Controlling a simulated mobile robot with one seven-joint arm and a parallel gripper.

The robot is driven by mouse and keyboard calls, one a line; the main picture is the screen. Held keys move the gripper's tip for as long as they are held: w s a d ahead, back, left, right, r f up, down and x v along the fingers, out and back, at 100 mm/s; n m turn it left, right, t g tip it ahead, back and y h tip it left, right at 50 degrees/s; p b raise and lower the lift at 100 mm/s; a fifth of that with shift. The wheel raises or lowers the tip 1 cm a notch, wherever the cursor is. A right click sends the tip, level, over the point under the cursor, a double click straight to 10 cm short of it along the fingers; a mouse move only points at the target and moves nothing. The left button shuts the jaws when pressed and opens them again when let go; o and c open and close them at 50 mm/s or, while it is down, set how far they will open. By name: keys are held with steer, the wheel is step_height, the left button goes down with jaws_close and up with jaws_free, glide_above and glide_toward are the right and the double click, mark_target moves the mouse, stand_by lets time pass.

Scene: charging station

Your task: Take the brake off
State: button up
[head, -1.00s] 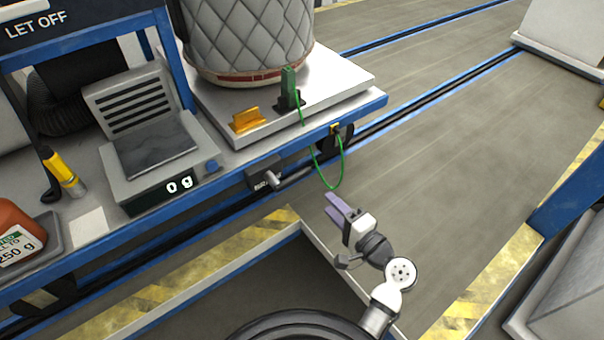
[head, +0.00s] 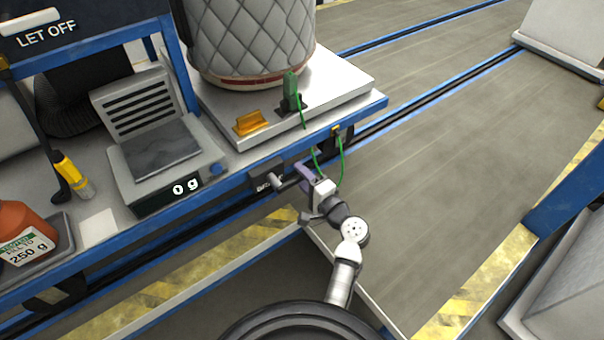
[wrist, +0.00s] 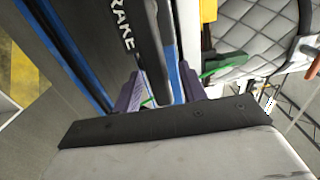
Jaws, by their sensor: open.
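The brake is a dark housing (head: 266,173) marked with white lettering on the bench's front blue rail. A grey lever (head: 276,181) shows at it and runs right toward my gripper (head: 306,170). In the wrist view the dark brake housing (wrist: 115,35) shows its "BRAKE" lettering. My gripper (wrist: 162,85) has its two purple fingers apart. A long bar runs between the fingers in the wrist view; I cannot tell if they touch it. The lever's right end is partly hidden behind the fingers in the head view.
A green cord (head: 341,165) hangs from the bench corner close to my gripper. A green plug (head: 291,90) and a yellow block (head: 250,122) are on the pale platform (head: 340,85) by a quilted vessel (head: 250,40). The floor to the right (head: 440,150) is clear.

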steer(key=shift+w+a, duration=0.1)
jaws_close()
